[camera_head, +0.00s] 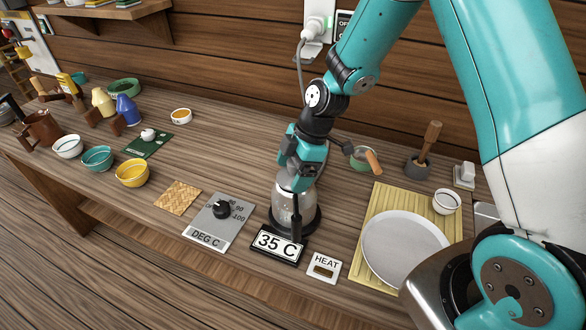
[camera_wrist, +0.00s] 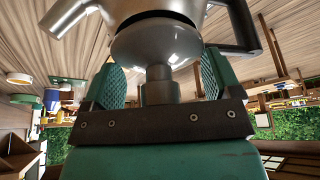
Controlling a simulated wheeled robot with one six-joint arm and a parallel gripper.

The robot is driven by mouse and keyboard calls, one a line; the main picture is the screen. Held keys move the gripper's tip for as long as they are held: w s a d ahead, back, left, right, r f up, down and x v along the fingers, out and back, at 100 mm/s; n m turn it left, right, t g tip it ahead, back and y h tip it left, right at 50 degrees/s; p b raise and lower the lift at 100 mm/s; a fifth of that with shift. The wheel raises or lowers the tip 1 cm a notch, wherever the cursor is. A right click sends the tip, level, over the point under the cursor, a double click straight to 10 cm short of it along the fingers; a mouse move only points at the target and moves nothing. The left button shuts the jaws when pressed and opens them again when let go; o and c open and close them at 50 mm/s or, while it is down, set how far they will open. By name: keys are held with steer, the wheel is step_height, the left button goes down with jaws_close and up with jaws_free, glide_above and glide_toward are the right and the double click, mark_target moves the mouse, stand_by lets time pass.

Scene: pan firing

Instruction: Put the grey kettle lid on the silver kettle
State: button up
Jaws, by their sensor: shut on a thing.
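The silver kettle (camera_head: 290,208) stands upright on a dark round base, with its black handle toward the front. In the wrist view the kettle (camera_wrist: 190,8) shows its spout at top left and dark handle at right. My gripper (camera_head: 297,178) points down right above the kettle. In the wrist view my gripper (camera_wrist: 160,86) is shut on the knob of the grey kettle lid (camera_wrist: 155,44). The lid's dome lies over the kettle's top, at its mouth. I cannot tell whether it is fully seated. In the head view my gripper hides the lid.
In front of the kettle are a 35 C display (camera_head: 277,244), a HEAT panel (camera_head: 324,267) and a dial panel (camera_head: 219,222). A grey plate (camera_head: 402,246) lies on a slatted mat at right. A pan (camera_head: 360,160) stands behind. Bowls and cups fill the left.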

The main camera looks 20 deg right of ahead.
steer(key=shift+f+b, duration=0.3)
steer(key=shift+f, duration=0.1)
steer(key=o, duration=0.7)
steer(key=shift+o, duration=0.2)
steer(key=shift+r, duration=0.1)
steer(key=b+v, duration=0.2)
steer(key=v, duration=1.5)
steer(key=shift+r, duration=0.2)
